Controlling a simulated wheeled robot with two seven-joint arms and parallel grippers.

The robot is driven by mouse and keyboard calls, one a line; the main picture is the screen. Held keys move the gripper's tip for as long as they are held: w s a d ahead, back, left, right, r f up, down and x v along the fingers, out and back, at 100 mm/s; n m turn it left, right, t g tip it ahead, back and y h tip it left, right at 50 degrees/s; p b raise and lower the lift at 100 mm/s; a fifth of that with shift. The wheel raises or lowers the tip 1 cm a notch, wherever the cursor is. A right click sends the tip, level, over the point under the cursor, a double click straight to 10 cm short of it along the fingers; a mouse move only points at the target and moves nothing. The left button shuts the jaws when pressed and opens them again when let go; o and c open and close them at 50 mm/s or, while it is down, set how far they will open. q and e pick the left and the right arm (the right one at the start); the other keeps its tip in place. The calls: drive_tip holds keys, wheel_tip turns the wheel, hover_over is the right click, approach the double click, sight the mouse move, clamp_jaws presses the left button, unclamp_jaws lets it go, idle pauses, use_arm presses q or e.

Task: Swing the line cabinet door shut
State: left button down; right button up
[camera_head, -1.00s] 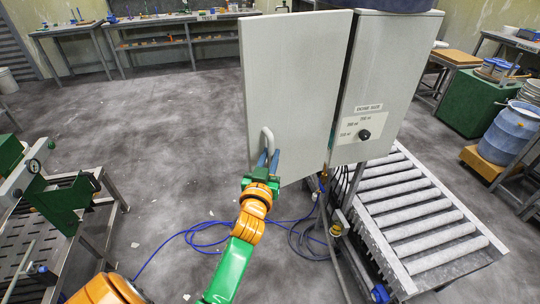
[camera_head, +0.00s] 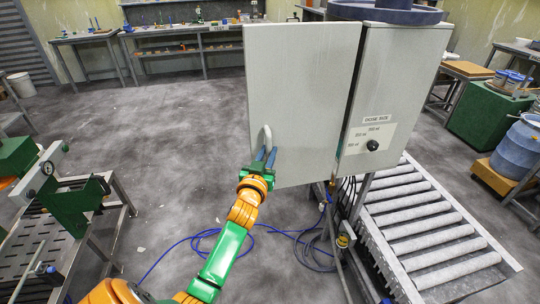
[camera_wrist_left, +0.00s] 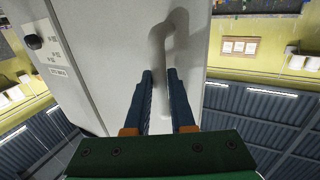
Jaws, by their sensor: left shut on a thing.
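The line cabinet door (camera_head: 300,90) is a pale grey panel that stands open, swung out to the left of the cabinet body (camera_head: 392,85). Its bar handle (camera_head: 267,133) is near the door's left edge. My left gripper (camera_head: 264,160) has its blue fingers on the lower part of the handle and is shut on it. In the left wrist view the fingers (camera_wrist_left: 161,95) close around the lower end of the handle (camera_wrist_left: 160,45), with the door panel (camera_wrist_left: 115,45) behind. My right gripper is not in view.
A roller conveyor (camera_head: 425,225) runs below and right of the cabinet. Blue cables (camera_head: 205,238) lie on the floor below the door. A metal bench with a green press (camera_head: 70,205) stands at the left. A blue pail (camera_head: 515,150) stands at the right.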

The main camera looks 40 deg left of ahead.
sight(263, 143)
use_arm(q)
drive_tip(key=shift+w+a+r, duration=0.1)
drive_tip(key=shift+r, duration=0.05)
drive_tip(key=w+a+b, duration=0.1)
drive_tip(key=a, duration=0.1)
drive_tip(key=w+a, duration=0.1)
drive_tip(key=shift+w+a+b, duration=0.35)
drive_tip(key=shift+b, duration=0.05)
drive_tip(key=shift+w+a, duration=0.35)
drive_tip(key=shift+w, duration=0.05)
drive_tip(key=w+a+b, duration=0.1)
drive_tip(key=w+b, duration=0.1)
drive_tip(key=w+a+b, duration=0.2)
drive_tip(key=b, duration=0.1)
drive_tip(key=shift+w+a, duration=0.25)
drive_tip(key=shift+w, duration=0.05)
drive_tip(key=c, duration=0.7)
unclamp_jaws()
drive_tip(key=shift+s, duration=0.15)
